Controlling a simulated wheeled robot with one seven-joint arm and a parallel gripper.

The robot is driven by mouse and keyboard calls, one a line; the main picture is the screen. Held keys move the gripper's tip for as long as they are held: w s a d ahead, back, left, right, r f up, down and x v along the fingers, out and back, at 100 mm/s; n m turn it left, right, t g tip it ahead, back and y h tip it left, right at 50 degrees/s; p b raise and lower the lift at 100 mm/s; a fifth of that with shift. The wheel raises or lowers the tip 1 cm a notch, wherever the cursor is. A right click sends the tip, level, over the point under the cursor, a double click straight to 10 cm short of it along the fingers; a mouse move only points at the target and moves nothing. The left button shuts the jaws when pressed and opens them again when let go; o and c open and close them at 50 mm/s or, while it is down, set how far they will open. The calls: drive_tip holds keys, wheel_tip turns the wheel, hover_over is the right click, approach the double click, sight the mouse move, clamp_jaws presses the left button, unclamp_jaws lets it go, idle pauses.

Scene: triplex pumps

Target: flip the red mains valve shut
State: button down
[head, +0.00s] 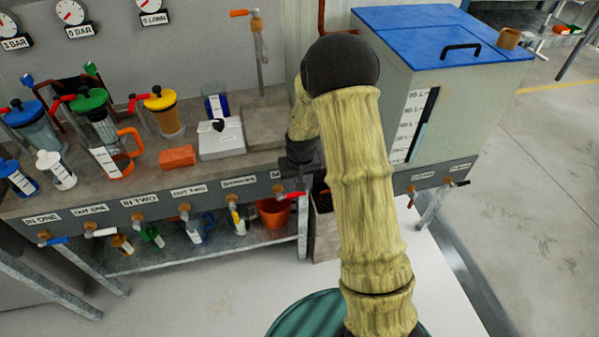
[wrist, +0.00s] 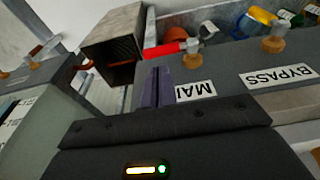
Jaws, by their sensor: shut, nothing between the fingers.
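The red mains valve (wrist: 166,50) is in the wrist view, at upper centre, its red lever lying sideways from a pale stem and brass body. Below it, a label with "MAI" visible (wrist: 194,90) is partly hidden by my gripper. In the head view the valve's red lever (head: 294,195) points right from its brass body on the bench front. My gripper (wrist: 157,84) is shut and empty, its dark fingertips just below the lever in the wrist view. I cannot tell whether they touch it. In the head view my gripper (head: 294,184) is partly hidden by my arm.
The bypass label (wrist: 279,76) and its valve sit beside the mains valve. An orange-red bucket (head: 272,214) is on the shelf below. A blue-lidded tank (head: 445,100) stands right of my arm. An open box-shaped duct (wrist: 112,45) is near the bench end.

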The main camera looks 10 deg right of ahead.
sight(297, 193)
drive_tip(key=f, duration=0.2)
drive_tip(key=w+f, duration=0.1)
drive_tip(key=f, duration=0.3)
drive_tip(key=shift+w, duration=0.3)
drive_tip(key=shift+s+a, duration=0.1)
drive_tip(key=shift+a, duration=0.25)
drive_tip(key=shift+d, duration=0.45)
drive_tip(key=shift+f+y, duration=0.1)
drive_tip(key=shift+y, duration=0.2)
